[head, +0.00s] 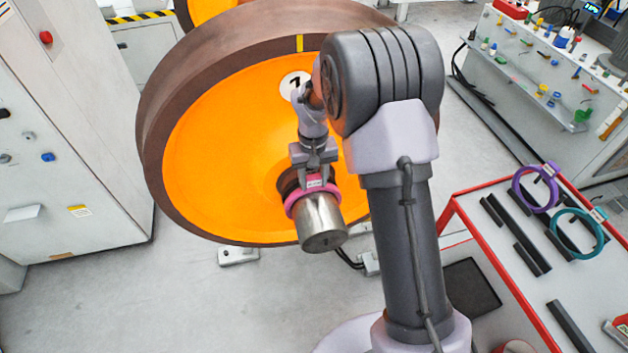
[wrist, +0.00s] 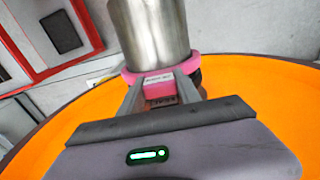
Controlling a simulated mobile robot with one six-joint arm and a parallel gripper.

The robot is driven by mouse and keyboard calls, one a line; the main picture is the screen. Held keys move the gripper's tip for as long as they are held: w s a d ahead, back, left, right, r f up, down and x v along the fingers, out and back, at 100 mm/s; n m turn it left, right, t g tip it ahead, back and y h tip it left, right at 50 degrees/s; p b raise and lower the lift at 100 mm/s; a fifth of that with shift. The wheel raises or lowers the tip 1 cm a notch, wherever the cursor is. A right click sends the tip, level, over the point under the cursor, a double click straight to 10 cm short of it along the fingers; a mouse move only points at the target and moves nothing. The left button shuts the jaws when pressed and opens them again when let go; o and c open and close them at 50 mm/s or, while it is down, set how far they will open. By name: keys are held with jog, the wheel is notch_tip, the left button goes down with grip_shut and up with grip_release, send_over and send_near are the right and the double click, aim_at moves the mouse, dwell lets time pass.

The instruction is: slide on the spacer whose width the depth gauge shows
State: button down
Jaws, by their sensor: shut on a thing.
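A pink ring spacer (head: 295,206) sits around the silver axle end (head: 323,228) of the orange wheel (head: 215,170) marked 1. My gripper (head: 316,176) is shut on the ring's labelled tab, at the wheel side of the axle. In the wrist view the pink ring (wrist: 188,64) circles the silver axle (wrist: 150,28), with my fingers on both sides of its tab. The label is too small to read. A purple ring (head: 517,195) and a teal ring (head: 580,257) stand on the table at right. A gauge reading cannot be made out.
The red-edged table (head: 468,205) at right carries black slotted bars (head: 532,258). A bench (head: 510,85) with coloured small parts and a lit display (head: 592,8) stands at upper right. A grey cabinet (head: 70,150) stands at left. Floor left of the table is mostly clear.

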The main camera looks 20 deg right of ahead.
jog(key=shift+w+p, duration=0.3)
jog(key=shift+w, duration=0.55)
jog(key=c, duration=0.8)
grip_release()
jog(key=shift+o, duration=0.2)
notch_tip(320, 180, up, 18)
jog(key=p, duration=0.2)
jog(key=shift+f, duration=0.25)
